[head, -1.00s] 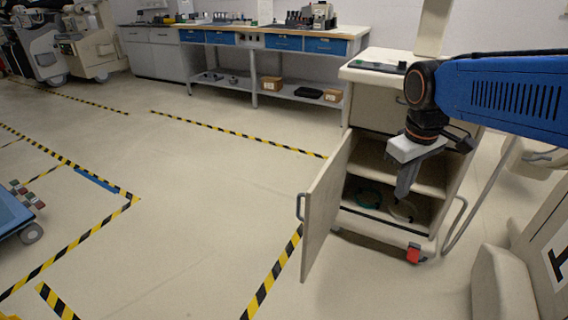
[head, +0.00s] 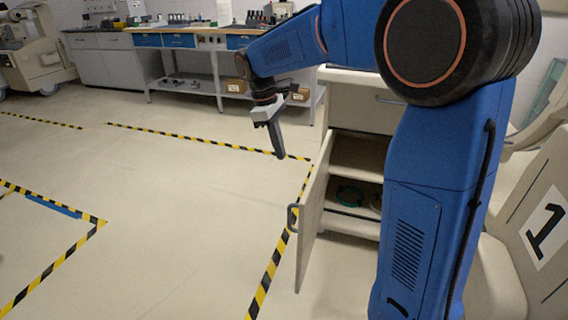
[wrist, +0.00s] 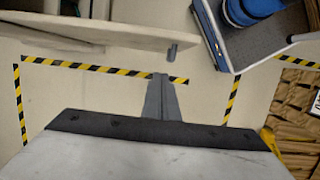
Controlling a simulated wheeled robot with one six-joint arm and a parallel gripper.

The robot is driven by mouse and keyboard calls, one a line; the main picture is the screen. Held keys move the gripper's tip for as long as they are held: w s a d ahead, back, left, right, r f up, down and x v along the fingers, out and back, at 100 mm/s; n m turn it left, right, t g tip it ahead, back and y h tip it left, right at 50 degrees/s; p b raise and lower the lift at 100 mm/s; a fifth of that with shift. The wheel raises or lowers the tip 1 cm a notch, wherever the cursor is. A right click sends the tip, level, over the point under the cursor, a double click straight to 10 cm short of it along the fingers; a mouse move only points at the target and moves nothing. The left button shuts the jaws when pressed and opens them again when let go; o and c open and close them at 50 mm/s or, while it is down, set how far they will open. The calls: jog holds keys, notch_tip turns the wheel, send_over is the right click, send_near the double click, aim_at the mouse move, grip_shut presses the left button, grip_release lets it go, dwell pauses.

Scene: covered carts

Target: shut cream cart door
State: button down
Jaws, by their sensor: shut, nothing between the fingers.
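The cream cart (head: 350,115) stands right of centre in the head view, partly hidden behind my blue arm. Its door (head: 313,208) is open and swung out toward the viewer, with a grey handle (head: 292,217) on its outer face. The shelves inside show. My gripper (head: 279,155) is shut and empty, pointing down, left of the cart and above and behind the door's outer side in the picture. In the wrist view the shut fingers (wrist: 160,82) point at the floor, and a cream panel, apparently the door (wrist: 90,38), spans the upper left.
A workbench (head: 185,38) with blue drawers stands along the back wall. Black and yellow tape (head: 190,137) marks the floor, which is clear to the left. A cream unit marked 1 (head: 548,230) is at the right. A blue-edged trolley (wrist: 255,35) shows in the wrist view.

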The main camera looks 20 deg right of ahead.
jog(key=s+d+f, duration=0.3)
jog(key=d+f, duration=0.2)
jog(key=f, duration=0.4)
jog(key=shift+s, duration=0.4)
jog(key=shift+d, duration=0.15)
